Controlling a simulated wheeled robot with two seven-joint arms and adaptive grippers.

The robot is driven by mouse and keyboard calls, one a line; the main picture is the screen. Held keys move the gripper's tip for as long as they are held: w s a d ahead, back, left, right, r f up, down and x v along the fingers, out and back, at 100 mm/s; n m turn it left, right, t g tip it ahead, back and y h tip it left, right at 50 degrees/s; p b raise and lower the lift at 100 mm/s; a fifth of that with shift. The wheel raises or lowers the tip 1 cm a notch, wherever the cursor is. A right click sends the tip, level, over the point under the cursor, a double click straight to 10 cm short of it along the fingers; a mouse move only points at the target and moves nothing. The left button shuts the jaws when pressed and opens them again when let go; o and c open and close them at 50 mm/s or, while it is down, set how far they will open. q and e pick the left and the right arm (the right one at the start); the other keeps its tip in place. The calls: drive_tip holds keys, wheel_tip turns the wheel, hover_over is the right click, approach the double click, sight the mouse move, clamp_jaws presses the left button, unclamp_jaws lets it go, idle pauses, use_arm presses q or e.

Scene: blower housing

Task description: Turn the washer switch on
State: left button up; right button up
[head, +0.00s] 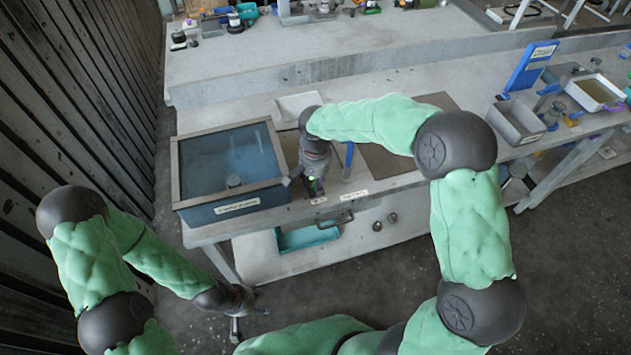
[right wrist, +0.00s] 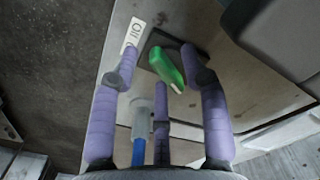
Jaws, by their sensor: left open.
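The washer (head: 230,165) is a box with a blue see-through lid at the left end of the bench. A small green switch (head: 312,183) sits at the bench's front, right of the washer. In the right wrist view the switch (right wrist: 168,67) is a bright green lever on a dark square plate. My right gripper (head: 314,187) is over it with fingers spread; in the wrist view the fingertips (right wrist: 163,70) stand on both sides of the lever. Contact is unclear. My left gripper (head: 237,318) is open and empty, low in front of the bench.
A white label (right wrist: 133,35) lies beside the switch. A blue-handled tool (head: 348,158) stands just right of my right gripper. A pale tray (head: 298,105) is behind it, and a grey bin (head: 517,122) is at the right. A teal bin (head: 308,237) sits on the shelf below.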

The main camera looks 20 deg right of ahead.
sight(315, 184)
drive_tip(key=shift+r, duration=0.1)
wheel_tip(315, 184, up, 12)
idle(0.5)
idle(0.5)
